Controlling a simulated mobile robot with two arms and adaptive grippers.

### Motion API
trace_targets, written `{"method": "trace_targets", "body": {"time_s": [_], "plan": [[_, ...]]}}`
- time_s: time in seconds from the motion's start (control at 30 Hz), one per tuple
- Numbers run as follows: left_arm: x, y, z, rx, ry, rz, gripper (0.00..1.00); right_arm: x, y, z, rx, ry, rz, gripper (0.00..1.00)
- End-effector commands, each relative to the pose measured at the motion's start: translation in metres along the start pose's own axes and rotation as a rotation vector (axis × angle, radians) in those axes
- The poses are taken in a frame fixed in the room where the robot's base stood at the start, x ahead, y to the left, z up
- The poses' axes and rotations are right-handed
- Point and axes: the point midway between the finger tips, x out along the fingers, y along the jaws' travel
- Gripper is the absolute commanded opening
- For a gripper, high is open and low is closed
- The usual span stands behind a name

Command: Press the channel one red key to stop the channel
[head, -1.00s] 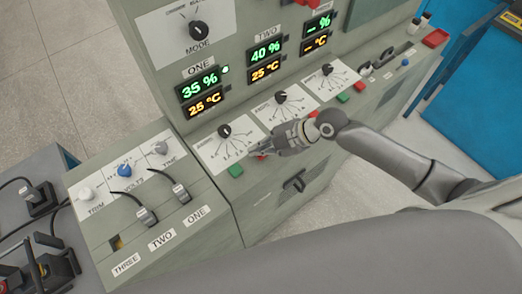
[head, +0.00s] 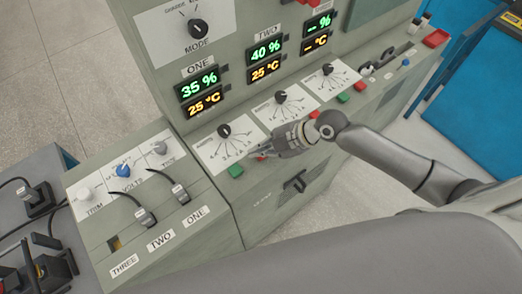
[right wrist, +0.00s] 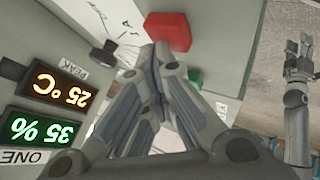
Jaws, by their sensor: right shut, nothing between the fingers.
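The channel one red key (right wrist: 167,31) is a square red block at the top of the right wrist view. My right gripper (head: 260,154) is shut and empty at the front edge of the channel one panel in the head view, where it largely covers that key. In the right wrist view its closed tips (right wrist: 160,48) overlap the key's edge; whether they press it I cannot tell. The channel one green key (head: 236,170) sits beside it. The channel one readout (head: 198,84) shows 35 % and 25 °C. My left gripper (right wrist: 299,46) shows small in the right wrist view, fingers apart.
Channel two's dial (head: 281,97) and channel three's dial (head: 327,69) lie farther along the sloped panel with their own keys. A lower box with knobs and cabled plugs (head: 145,217) stands at the left. A handle (head: 295,186) sticks out of the front face.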

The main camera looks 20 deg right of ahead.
Motion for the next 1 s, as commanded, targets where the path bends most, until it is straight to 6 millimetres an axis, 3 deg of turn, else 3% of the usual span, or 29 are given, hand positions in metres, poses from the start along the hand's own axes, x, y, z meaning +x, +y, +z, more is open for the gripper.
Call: {"method": "trace_targets", "body": {"time_s": [1.0], "plan": [[-0.021, 0.000, -0.002, 0.000, 0.000, 0.000, 0.40, -0.020, 0.014, -0.014, 0.000, -0.001, 0.000, 0.00]]}}
